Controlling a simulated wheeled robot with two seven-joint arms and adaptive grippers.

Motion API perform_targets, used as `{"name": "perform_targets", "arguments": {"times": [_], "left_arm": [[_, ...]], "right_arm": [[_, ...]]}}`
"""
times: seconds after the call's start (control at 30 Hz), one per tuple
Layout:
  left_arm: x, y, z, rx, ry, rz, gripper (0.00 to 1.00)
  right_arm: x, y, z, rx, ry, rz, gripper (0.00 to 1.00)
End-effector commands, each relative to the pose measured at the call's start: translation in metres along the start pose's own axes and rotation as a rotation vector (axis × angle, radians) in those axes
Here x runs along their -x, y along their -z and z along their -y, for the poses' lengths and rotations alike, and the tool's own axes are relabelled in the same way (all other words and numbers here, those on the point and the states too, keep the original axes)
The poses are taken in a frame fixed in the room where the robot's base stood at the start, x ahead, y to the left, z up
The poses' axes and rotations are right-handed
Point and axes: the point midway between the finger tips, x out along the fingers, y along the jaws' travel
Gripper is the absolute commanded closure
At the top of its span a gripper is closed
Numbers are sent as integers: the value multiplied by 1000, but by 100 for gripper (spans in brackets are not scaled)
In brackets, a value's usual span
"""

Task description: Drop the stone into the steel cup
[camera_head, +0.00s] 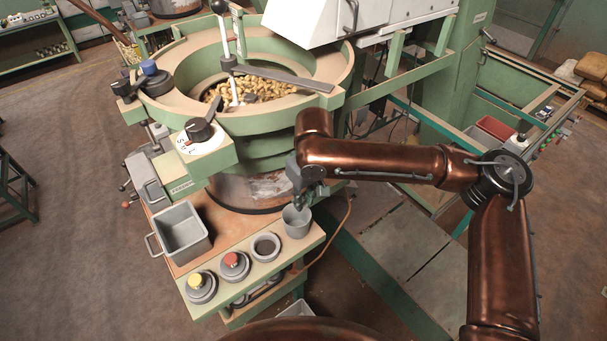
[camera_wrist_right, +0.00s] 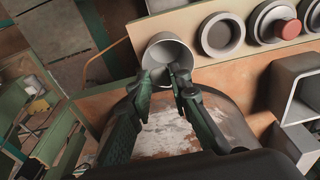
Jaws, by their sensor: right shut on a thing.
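The steel cup (camera_head: 297,222) stands upright on the green front ledge, at the right end of a row of round fittings. It also shows in the right wrist view (camera_wrist_right: 168,48), with its open mouth towards the camera. My right gripper (camera_head: 307,197) points down just above the cup's rim. In the right wrist view its two dark fingers (camera_wrist_right: 164,76) close in at the near side of the mouth. They are shut on the small stone, which is largely hidden between the tips; its outline is not clear. My left gripper is not in view.
A grey open bin (camera_head: 183,232) stands left of the ledge. An empty ring (camera_head: 265,247), a red button (camera_head: 232,260) and a yellow button (camera_head: 196,282) line the ledge. Behind stands the round green hopper (camera_head: 330,75) with nuts (camera_head: 255,90) inside.

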Motion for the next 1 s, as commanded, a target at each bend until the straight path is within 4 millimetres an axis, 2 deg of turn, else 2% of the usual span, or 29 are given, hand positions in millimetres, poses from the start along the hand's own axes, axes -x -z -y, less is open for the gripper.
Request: {"name": "perform_targets", "arguments": {"times": [0.1,0.2,0.27,0.37,0.5,0.63,0.83,1.0], "left_arm": [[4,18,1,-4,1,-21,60],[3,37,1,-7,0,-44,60],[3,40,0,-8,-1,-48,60],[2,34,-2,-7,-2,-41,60],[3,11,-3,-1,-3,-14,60],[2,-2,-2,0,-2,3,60],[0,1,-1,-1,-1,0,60],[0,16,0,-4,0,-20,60]], "right_arm": [[7,2,1,1,0,1,100],[5,2,1,2,0,1,100],[2,2,1,2,0,2,100],[-6,0,1,2,0,3,100],[-21,-2,1,2,0,3,100],[-37,-4,1,1,0,2,100],[-51,-5,1,2,-1,0,100],[-52,-5,1,1,-1,0,100]]}}
